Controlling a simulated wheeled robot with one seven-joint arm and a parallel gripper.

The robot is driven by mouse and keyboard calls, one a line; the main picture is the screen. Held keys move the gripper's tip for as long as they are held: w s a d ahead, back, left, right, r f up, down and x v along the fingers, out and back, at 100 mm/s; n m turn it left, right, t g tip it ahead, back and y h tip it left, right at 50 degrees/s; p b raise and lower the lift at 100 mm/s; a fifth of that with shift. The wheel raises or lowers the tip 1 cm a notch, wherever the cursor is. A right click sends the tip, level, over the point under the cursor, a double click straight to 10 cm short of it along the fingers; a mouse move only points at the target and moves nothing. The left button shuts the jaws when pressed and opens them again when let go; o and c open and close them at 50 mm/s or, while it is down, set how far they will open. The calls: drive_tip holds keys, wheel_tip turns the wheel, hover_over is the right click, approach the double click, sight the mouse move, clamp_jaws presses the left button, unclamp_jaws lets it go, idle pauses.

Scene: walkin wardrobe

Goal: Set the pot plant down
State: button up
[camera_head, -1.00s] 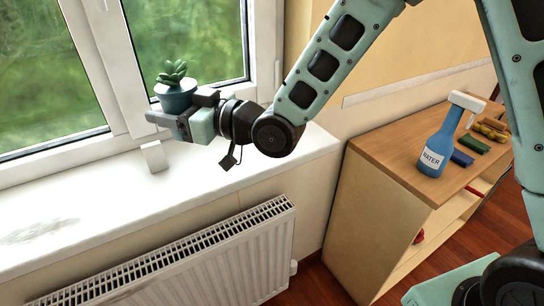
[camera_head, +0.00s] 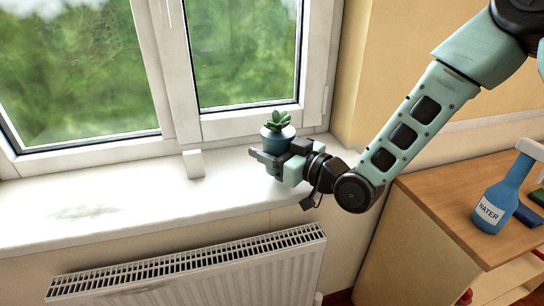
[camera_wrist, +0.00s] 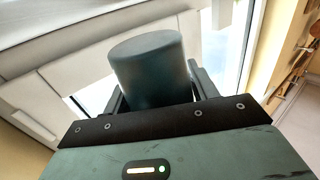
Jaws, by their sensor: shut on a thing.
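The pot plant (camera_head: 278,133) is a small green succulent in a blue-grey pot, upright at the right end of the white windowsill (camera_head: 130,207). My gripper (camera_head: 268,160) is shut on the pot from the front right, with a finger on either side. In the wrist view the pot (camera_wrist: 152,72) fills the space between the fingers; its leaves are not seen there. The pot is at or just above the sill; I cannot tell whether its base touches, as the gripper hides it.
A white radiator (camera_head: 200,272) is below the sill. The window frame (camera_head: 180,75) stands behind the plant. A wooden cabinet (camera_head: 450,200) at the right carries a blue water spray bottle (camera_head: 495,203).

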drive_tip(key=shift+f, duration=1.1)
drive_tip(key=shift+f, duration=0.1)
drive_tip(key=shift+f, duration=0.15)
drive_tip(key=o, duration=1.1)
drive_tip(key=shift+o, duration=0.2)
drive_tip(key=shift+r, duration=0.4)
drive_tip(key=v, duration=1.2)
